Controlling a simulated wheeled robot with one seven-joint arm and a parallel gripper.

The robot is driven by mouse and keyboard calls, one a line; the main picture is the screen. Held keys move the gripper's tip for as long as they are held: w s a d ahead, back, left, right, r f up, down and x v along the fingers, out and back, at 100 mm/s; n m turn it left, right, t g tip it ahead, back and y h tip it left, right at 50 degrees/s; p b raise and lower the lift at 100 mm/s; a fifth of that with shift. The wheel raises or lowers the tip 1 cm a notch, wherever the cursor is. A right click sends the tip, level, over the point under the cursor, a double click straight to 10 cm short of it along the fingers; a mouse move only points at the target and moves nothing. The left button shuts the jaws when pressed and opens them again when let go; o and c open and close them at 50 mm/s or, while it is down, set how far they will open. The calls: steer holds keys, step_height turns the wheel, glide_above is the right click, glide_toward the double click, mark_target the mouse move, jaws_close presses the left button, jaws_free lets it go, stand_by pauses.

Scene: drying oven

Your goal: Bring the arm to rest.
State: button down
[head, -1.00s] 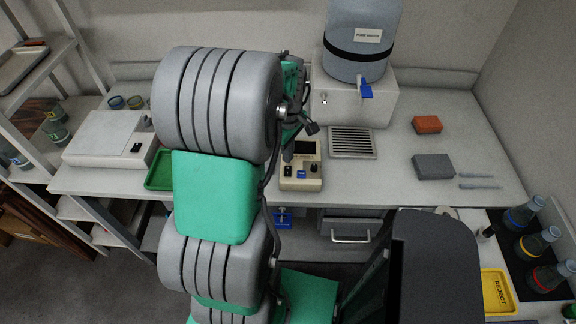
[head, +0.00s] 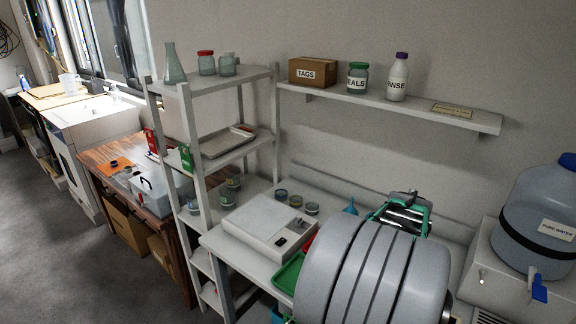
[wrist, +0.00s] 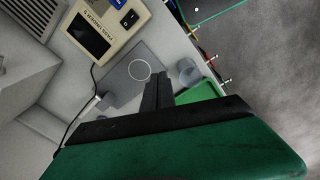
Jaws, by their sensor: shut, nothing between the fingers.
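My gripper (wrist: 157,92) shows in the wrist view with its dark fingers together and nothing between them. It is above the bench. In the head view my green and grey arm rises from the bottom right. Its green end part (head: 405,214) shows behind the large grey joint, which hides part of the bench; the fingertips cannot be made out there.
A shelf rack (head: 198,215) stands left, and a wall shelf (head: 390,106) is above. A small instrument (wrist: 108,27) is near my gripper. Open floor (head: 70,240) lies left.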

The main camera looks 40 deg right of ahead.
steer(key=w+a+r+n+t, duration=0.1)
steer(key=w+a+r, duration=0.3)
steer(key=w+a, duration=0.7)
steer(key=w+a+r+t, duration=0.1)
steer(key=w+a, duration=0.1)
steer(key=a, duration=0.6)
steer(key=w+a+r+n+t, duration=0.1)
steer(key=a+r, duration=0.1)
steer(key=a, duration=0.7)
steer(key=w+a+r+t, duration=0.1)
steer(key=w+a, duration=0.1)
steer(key=a, duration=0.7)
steer(key=shift+w+a+r+n+y, duration=0.25)
steer(key=shift+w+r+n+y, duration=0.1)
steer(key=shift+r+n+y, duration=0.05)
